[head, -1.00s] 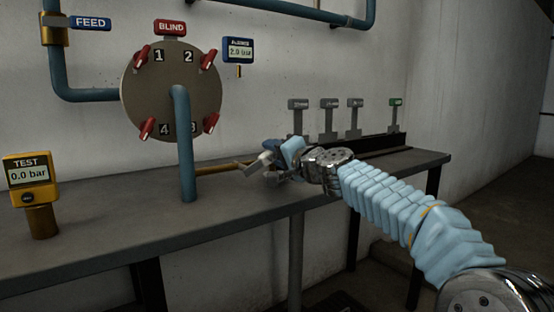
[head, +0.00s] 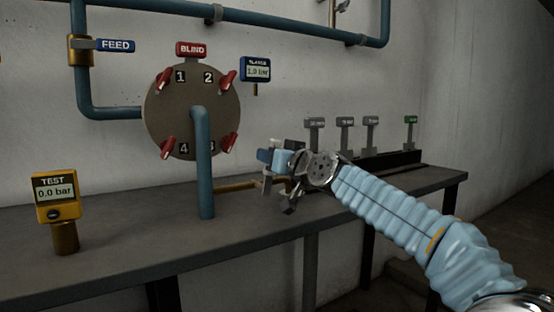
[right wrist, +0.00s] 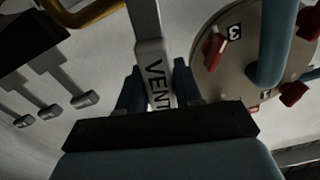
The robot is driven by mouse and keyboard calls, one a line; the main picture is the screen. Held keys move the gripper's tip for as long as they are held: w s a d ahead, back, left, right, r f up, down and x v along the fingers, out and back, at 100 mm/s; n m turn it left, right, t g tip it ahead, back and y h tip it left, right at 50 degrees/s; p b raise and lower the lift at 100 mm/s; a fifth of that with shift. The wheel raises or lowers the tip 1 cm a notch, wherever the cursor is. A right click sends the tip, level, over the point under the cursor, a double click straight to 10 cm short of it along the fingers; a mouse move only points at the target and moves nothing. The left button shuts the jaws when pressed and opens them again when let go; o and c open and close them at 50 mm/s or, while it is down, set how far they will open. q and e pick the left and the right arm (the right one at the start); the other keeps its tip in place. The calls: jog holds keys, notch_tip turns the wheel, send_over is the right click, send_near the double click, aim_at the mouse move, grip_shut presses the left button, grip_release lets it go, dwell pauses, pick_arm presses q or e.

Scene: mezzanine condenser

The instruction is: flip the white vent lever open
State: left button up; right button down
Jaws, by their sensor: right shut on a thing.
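The white vent lever (right wrist: 150,60), marked VENT, runs between the two blue fingers of my right gripper (right wrist: 157,88) in the right wrist view. The gripper is shut on it, and the black palm hides its lower end. In the head view my right gripper (head: 277,157) is above the bench beside the thin brass pipe (head: 236,187), and it hides most of the lever. My left gripper is not in view.
The round blind flange (head: 170,125) with red clamps and its blue pipe (head: 203,165) stand left of my gripper. A yellow test gauge (head: 55,200) reads 0.0 bar. Several labelled grey posts (head: 345,135) stand behind my arm.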

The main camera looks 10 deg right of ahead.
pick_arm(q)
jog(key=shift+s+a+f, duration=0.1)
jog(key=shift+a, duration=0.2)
pick_arm(e)
jog(key=shift+s+a+n, duration=0.25)
jog(key=shift+a+n, duration=0.6)
jog(key=shift+n, duration=0.35)
jog(key=shift+f, duration=0.1)
jog(key=c, duration=0.8)
grip_release()
jog(key=shift+c, duration=0.2)
jog(key=shift+s, duration=0.15)
pick_arm(q)
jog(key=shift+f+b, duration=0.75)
jog(key=shift+b, duration=0.1)
pick_arm(e)
jog(key=v, duration=1.3)
jog(key=shift+s, duration=0.3)
jog(key=shift+d, duration=0.1)
